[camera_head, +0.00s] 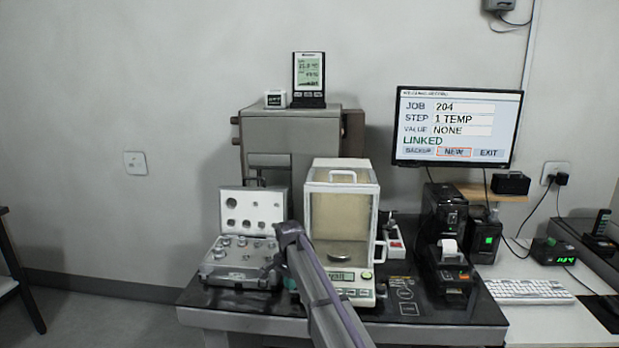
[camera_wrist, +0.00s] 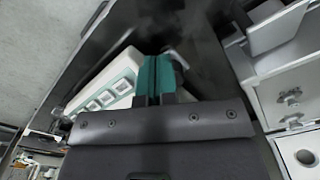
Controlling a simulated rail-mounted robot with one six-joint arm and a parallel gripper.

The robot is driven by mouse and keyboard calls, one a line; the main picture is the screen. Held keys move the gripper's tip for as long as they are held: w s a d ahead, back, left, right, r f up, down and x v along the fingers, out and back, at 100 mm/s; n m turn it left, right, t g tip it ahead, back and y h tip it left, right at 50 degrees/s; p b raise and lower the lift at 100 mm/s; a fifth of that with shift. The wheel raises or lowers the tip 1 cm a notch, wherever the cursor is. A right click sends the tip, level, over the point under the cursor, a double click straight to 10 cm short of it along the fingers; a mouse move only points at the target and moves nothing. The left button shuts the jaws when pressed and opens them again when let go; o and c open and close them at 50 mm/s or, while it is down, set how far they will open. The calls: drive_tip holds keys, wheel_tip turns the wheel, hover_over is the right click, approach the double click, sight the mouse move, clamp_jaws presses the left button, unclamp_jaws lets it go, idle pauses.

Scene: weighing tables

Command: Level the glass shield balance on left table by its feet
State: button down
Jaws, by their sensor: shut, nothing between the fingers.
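The glass shield balance (camera_head: 341,225) stands on the dark-topped table, with clear panes, a white top handle, a round pan inside and a lit display. A small round green spot shows at the right of its front. In the wrist view its white front with a row of keys (camera_wrist: 108,90) shows at the left. My gripper (camera_wrist: 158,78) has teal fingers closed together with nothing between them, low beside the front of the balance. In the head view my arm covers the balance's left front corner. I cannot make out the feet clearly.
An open weight case (camera_head: 243,262) stands close at the left of the balance; it fills the right of the wrist view (camera_wrist: 285,92). A printer (camera_head: 448,268) and a monitor (camera_head: 456,127) are at the right. The table's front edge (camera_head: 250,318) is near.

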drive_tip(key=shift+w+a+f, duration=0.15)
drive_tip(key=shift+w+a, duration=0.05)
drive_tip(key=shift+a, duration=0.1)
